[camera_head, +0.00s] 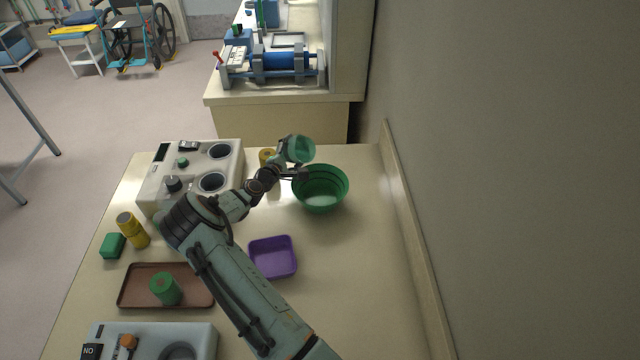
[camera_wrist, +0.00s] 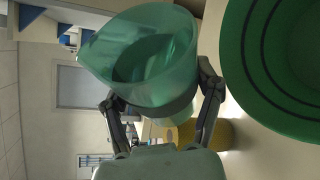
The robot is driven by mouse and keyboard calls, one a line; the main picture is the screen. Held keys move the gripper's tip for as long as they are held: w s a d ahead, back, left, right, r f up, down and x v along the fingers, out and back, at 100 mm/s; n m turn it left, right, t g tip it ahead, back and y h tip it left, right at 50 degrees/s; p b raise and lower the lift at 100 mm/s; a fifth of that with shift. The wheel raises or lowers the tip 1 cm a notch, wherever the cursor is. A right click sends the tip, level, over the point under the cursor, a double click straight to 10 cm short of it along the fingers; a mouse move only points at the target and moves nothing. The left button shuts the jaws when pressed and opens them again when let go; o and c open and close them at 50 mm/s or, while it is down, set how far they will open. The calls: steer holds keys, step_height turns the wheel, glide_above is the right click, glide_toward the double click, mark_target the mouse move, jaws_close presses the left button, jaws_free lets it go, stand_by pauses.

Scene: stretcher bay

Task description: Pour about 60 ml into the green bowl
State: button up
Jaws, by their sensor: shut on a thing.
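The green bowl (camera_head: 320,190) stands on the table right of centre, with dark rings inside. Its rim and inner wall also show at the right of the wrist view (camera_wrist: 280,70). My gripper (camera_head: 290,172) is shut on a translucent green jug (camera_head: 299,149), held above the table at the bowl's back left edge. In the wrist view the fingers grip the jug's lower part, and its wide spouted mouth faces away from the gripper (camera_wrist: 160,112). The jug (camera_wrist: 135,50) holds a darker green liquid. No stream into the bowl is visible.
A purple tray (camera_head: 272,272) sits before the bowl. A white device with round wells (camera_head: 225,152) stands left, a yellow container (camera_head: 267,157) behind my gripper. A brown tray (camera_head: 135,285) with a green cylinder (camera_head: 165,289) lies front left. The wall ledge (camera_head: 412,240) bounds the right.

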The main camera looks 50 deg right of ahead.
steer(key=shift+r+m, duration=0.4)
steer(key=shift+m, duration=0.2)
steer(key=shift+s+f+m+t+h, duration=0.25)
steer(key=shift+f+m+t+h, duration=0.1)
steer(key=shift+m+t, duration=0.2)
stand_by(1.2)
steer(key=shift+s+r+m+p, duration=0.3)
steer(key=shift+s+m+p, duration=0.1)
steer(key=shift+s+m, duration=0.15)
stand_by(0.5)
steer(key=n, duration=0.1)
steer(key=w+n, duration=0.1)
steer(key=shift+w+r+n+g, duration=0.2)
steer(key=shift+n+g, duration=0.1)
steer(key=shift+g, duration=0.05)
steer(key=shift+f+n+g, duration=0.3)
steer(key=shift+f+n, duration=0.2)
steer(key=shift+f, duration=0.05)
steer(key=shift+s+r+n+g+y, duration=0.1)
steer(key=shift+r+n+g+y, duration=0.2)
steer(key=shift+n+y, duration=0.3)
steer(key=shift+f+n, duration=0.25)
steer(key=shift+n, duration=0.05)
